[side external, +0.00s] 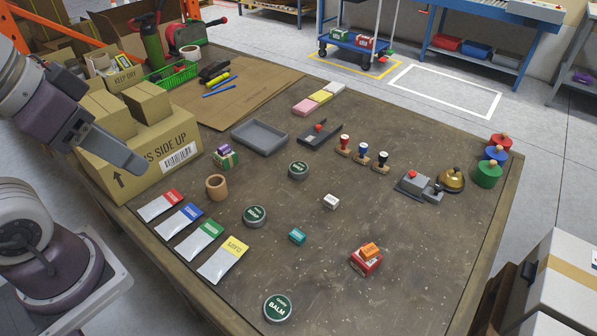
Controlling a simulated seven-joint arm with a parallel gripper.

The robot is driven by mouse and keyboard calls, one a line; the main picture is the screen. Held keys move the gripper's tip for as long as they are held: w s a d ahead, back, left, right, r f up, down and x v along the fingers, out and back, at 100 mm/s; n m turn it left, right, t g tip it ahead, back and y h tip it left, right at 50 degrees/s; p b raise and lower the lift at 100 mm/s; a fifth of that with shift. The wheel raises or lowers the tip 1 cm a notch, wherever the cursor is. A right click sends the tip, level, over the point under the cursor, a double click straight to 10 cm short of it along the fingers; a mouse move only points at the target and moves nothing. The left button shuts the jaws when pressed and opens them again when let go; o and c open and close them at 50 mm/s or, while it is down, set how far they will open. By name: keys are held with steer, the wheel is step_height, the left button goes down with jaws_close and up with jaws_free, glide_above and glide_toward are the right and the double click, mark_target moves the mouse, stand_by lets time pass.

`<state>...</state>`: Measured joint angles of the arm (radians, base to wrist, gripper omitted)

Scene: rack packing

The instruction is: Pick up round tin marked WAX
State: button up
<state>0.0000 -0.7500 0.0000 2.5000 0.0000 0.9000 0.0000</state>
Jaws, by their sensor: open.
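Three round silver tins with dark green lids are on the brown table. The nearest tin (277,308) reads BALM. A middle tin (255,216) and a farther tin (298,170) have lettering too small to read surely, so I cannot tell which is marked WAX. My gripper (132,160) is at the left, above the front of the large cardboard box, well away from the tins. Its jaws are seen edge-on, with nothing visible held in them.
Several colour-topped packets (190,230) and a wooden cup (216,187) lie left of the tins. A grey tray (260,138) is behind. Small boxes (367,260), stamps (361,153) and a bell (452,180) are to the right. The large cardboard box (150,155) stands left.

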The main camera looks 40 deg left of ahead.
steer(key=o, duration=0.7)
steer(key=n+g+h, duration=0.2)
steer(key=n+h, duration=0.1)
steer(key=n, duration=2.3)
glide_above(298, 167)
steer(key=s, duration=0.2)
steer(key=f, duration=2.6)
steer(key=shift+a+f, duration=0.35)
steer(key=shift+f, duration=0.05)
steer(key=shift+n, duration=0.3)
steer(key=x, duration=0.2)
steer(key=a+x, duration=0.1)
steer(key=x, duration=0.4)
steer(key=shift+s+a+f, duration=0.2)
steer(key=shift+a+f, duration=0.05)
steer(key=shift+f, duration=0.4)
